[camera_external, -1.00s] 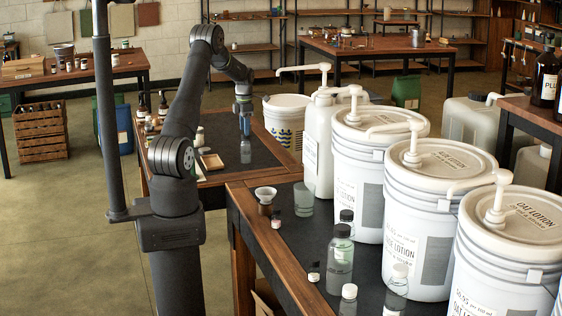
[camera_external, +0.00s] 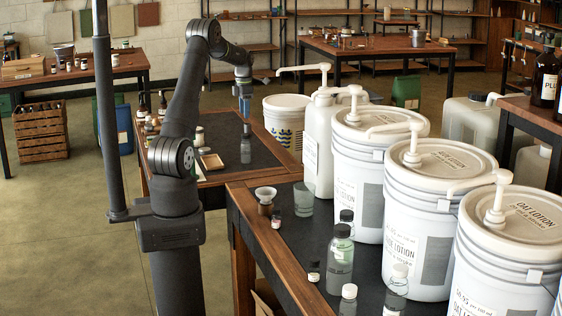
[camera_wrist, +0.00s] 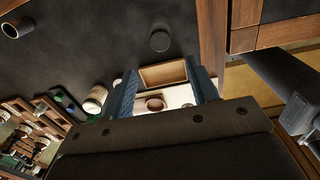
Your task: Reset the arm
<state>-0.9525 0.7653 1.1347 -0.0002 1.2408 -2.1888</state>
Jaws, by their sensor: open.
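My gripper (camera_external: 245,108) hangs above the far worktable with its fingers pointing down. It is open and empty; the wrist view shows its two blue fingers (camera_wrist: 163,88) apart. A clear bottle with a dark top (camera_external: 246,150) stands upright on the table's black mat below the gripper, with a gap between them. In the wrist view this seems to be the dark round shape (camera_wrist: 160,38) ahead of the fingers. A small wooden tray (camera_external: 212,162) lies on the table to the left, and it shows between the fingers in the wrist view (camera_wrist: 162,75).
Large white pump buckets (camera_external: 437,165) and a white pump jug (camera_external: 319,145) line the near table. Several small bottles and a funnel (camera_external: 265,193) stand in front of them. Small bottles also crowd the far table's left edge (camera_external: 150,122). A white bucket (camera_external: 287,122) stands behind.

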